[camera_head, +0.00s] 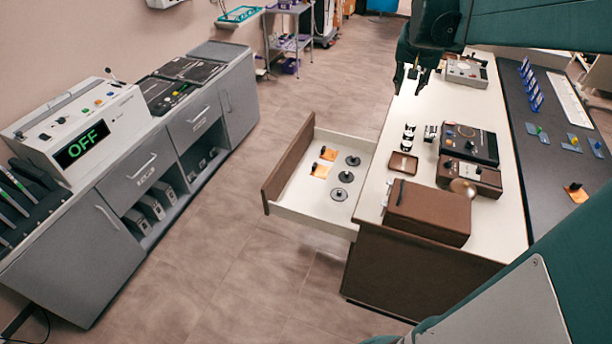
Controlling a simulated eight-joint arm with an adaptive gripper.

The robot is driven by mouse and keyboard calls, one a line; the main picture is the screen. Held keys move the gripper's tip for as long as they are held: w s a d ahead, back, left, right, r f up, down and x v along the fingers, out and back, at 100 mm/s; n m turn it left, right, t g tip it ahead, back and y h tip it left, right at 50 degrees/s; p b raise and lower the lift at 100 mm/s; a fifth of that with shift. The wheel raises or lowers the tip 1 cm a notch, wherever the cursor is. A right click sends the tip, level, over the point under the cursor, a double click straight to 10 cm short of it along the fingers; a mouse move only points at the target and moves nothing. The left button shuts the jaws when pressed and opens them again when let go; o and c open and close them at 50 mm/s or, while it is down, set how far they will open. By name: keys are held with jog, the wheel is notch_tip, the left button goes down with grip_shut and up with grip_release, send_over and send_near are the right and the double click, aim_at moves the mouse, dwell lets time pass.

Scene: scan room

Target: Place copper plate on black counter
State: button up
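Two small orange-copper square plates with black knobs, one farther back (328,153) and one nearer (320,171), lie in the open drawer. A similar plate (577,194) lies on the black counter (545,165) at the right. My gripper (411,80) hangs over the far part of the white worktop, pointing down. Its fingers look apart, with nothing visible between them. It is well away from the drawer plates, behind and to their right.
The open drawer (284,203) juts left from the white worktop (405,128) and also holds several grey discs. A brown box (428,212) and several devices stand on the worktop. Blue plates (571,143) occupy parts of the black counter. Grey cabinets (150,170) line the left; floor lies between.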

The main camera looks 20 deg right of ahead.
jog(key=s+a+f+n+t+y, duration=0.1)
jog(key=s+a, duration=0.5)
jog(key=a, duration=0.7)
jog(key=s+a+f+n+t+y, duration=0.1)
jog(key=s+a+f+n, duration=0.3)
jog(key=a, duration=0.9)
jog(key=s+a+f+n+t+y, duration=0.1)
jog(key=s+a+f+n, duration=0.2)
jog(key=s+a, duration=0.6)
jog(key=a+n, duration=0.1)
jog(key=a, duration=0.3)
jog(key=shift+a+f+y, duration=0.2)
jog(key=shift+a+y, duration=0.1)
jog(key=shift+y, duration=0.1)
jog(key=shift+o, duration=0.5)
